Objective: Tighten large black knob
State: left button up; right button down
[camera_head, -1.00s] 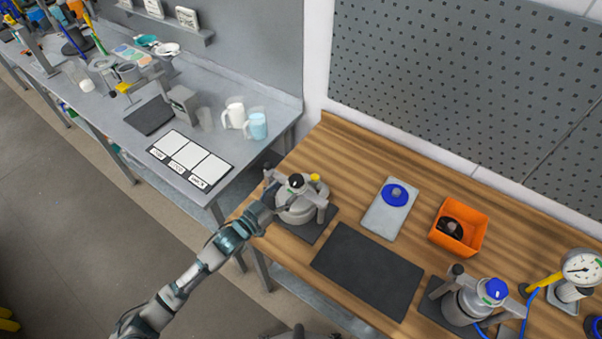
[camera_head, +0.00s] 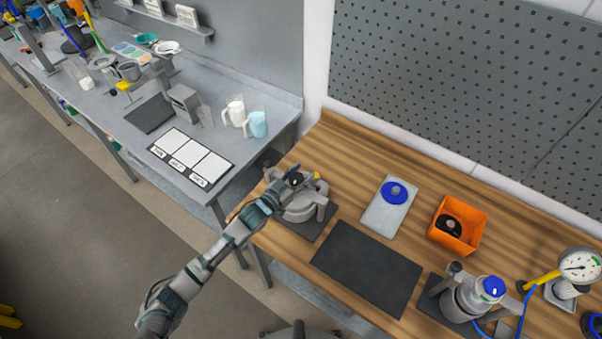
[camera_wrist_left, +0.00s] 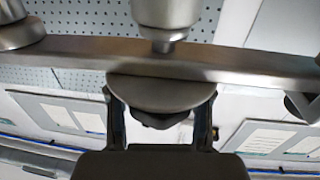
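The black knob (camera_head: 295,179) sits on top of the grey drum agitator (camera_head: 308,207) at the back left of the wooden bench. My left gripper (camera_head: 282,187) is at the knob, over the left side of the drum. In the left wrist view, the dark knob (camera_wrist_left: 160,119) sits against a round grey disc (camera_wrist_left: 162,92) on a metal bar. The two fingers of my left gripper (camera_wrist_left: 160,128) are on either side of the knob, with visible gaps, so it looks open. My right gripper is not in view.
A second agitator (camera_head: 466,300) with a blue knob stands front right, near a gauge (camera_head: 579,266). An orange bin (camera_head: 458,225) holds a dark part. A grey plate (camera_head: 379,217) carries a blue round part (camera_head: 395,193). The black mat (camera_head: 367,267) is empty.

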pick_arm(q)
jog(key=shift+f, duration=0.1)
jog(key=shift+c, duration=0.8)
jog(key=shift+d, duration=0.1)
jog(key=m+g+h+b, duration=0.1)
jog(key=b, duration=0.1)
jog(key=m+g+h+b, duration=0.1)
jog(key=g+h, duration=0.1)
jog(key=shift+s+d+f+m+b, duration=0.1)
jog(key=shift+d+m+b, duration=0.05)
jog(key=shift+m+b, duration=0.25)
jog(key=shift+m+g+h+b, duration=0.4)
jog(key=shift+m+g+b, duration=0.1)
jog(key=shift+g, duration=0.3)
jog(key=shift+s+d+m+g+h, duration=0.1)
jog(key=shift+s+m+g+h, duration=0.15)
jog(key=shift+m+g+h, duration=0.45)
jog(key=shift+y, duration=0.3)
jog(key=o, duration=1)
jog(key=shift+o, duration=0.3)
jog(key=shift+a+r, duration=0.2)
jog(key=shift+a, duration=0.15)
